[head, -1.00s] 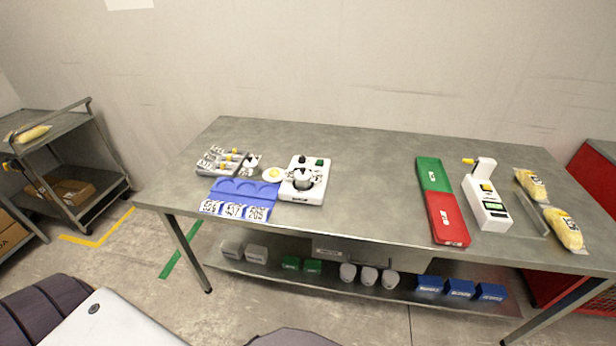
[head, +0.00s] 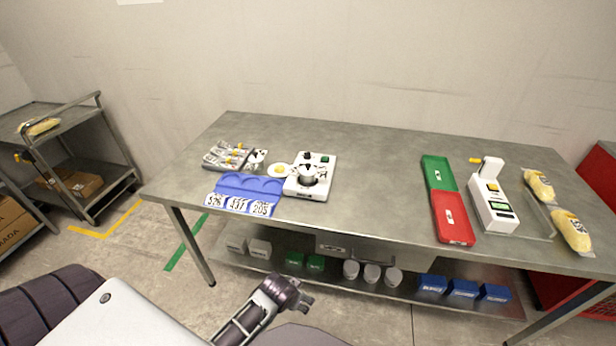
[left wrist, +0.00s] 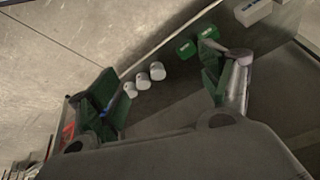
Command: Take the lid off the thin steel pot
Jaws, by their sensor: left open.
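A small steel pot (head: 308,176) with a dark knob on top stands on a white device (head: 322,187) at the left-centre of the table. The lid appears to be on it, but the picture is too small to show the seam. My left gripper (head: 303,302) is low in front of the table, below the tabletop edge and well apart from the pot. In the left wrist view its fingers (left wrist: 160,95) are spread wide with nothing between them. The pot does not show there. My right gripper is not in view.
A blue recessed tray (head: 236,181) with number cards and a grey tray (head: 212,166) of small items lie left of the pot. Green (head: 437,165) and red (head: 452,228) trays lie right. The table (head: 375,180) between is clear. Its lower shelf (head: 340,279) holds boxes and cups.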

